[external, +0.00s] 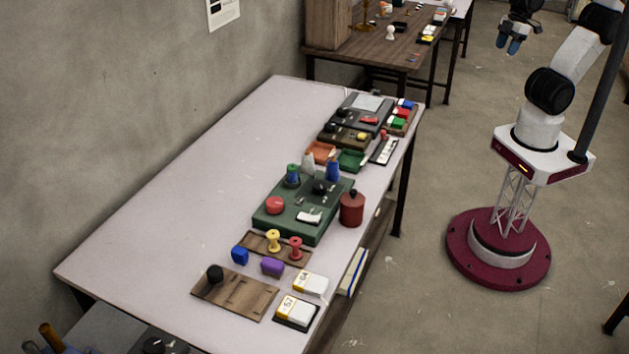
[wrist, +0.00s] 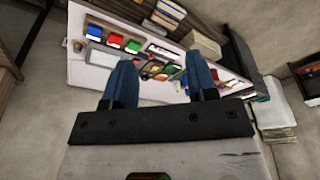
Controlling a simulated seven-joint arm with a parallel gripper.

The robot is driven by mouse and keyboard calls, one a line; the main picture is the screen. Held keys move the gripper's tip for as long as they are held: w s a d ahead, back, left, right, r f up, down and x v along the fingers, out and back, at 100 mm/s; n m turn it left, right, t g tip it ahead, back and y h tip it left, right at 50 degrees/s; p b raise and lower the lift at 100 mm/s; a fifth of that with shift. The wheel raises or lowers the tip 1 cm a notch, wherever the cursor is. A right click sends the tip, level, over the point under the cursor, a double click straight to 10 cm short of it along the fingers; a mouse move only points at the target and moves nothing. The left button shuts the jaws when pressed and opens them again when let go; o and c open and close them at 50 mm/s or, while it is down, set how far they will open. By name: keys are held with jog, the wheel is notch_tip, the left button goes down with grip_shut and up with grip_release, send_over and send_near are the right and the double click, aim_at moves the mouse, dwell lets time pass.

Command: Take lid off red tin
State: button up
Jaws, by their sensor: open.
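The red tin (external: 351,211) stands upright near the right edge of the long pale table, beside the green board. Its lid (external: 352,195) sits on top with a dark knob. My gripper (external: 514,47) is raised at the upper right of the external view, far from the tin and off the table. In the wrist view my gripper (wrist: 160,85) shows two blue fingers spread apart with nothing between them. I cannot make out the red tin in the wrist view.
The green board (external: 290,232) carries a red round piece, spools and small parts left of the tin. Wooden boards (external: 235,292), coloured blocks and white boxes (external: 296,311) lie at the near end. Trays and dark cases lie beyond. The table's left half (external: 180,190) is clear.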

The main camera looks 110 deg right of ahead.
jog(key=w+a+r, duration=0.1)
jog(key=w+r, duration=0.1)
jog(key=w, duration=0.7)
jog(key=w+a+r, duration=0.2)
jog(key=w+r, duration=0.1)
jog(key=w, duration=0.5)
jog(key=g, duration=0.3)
send_over(353, 191)
jog(key=f, duration=2.3)
jog(key=shift+s+d, duration=0.2)
jog(key=shift+s, duration=0.1)
jog(key=shift+w+a+f, duration=0.2)
jog(key=shift+w+f, duration=0.1)
jog(key=shift+f, duration=0.15)
jog(key=shift+f, duration=1.3)
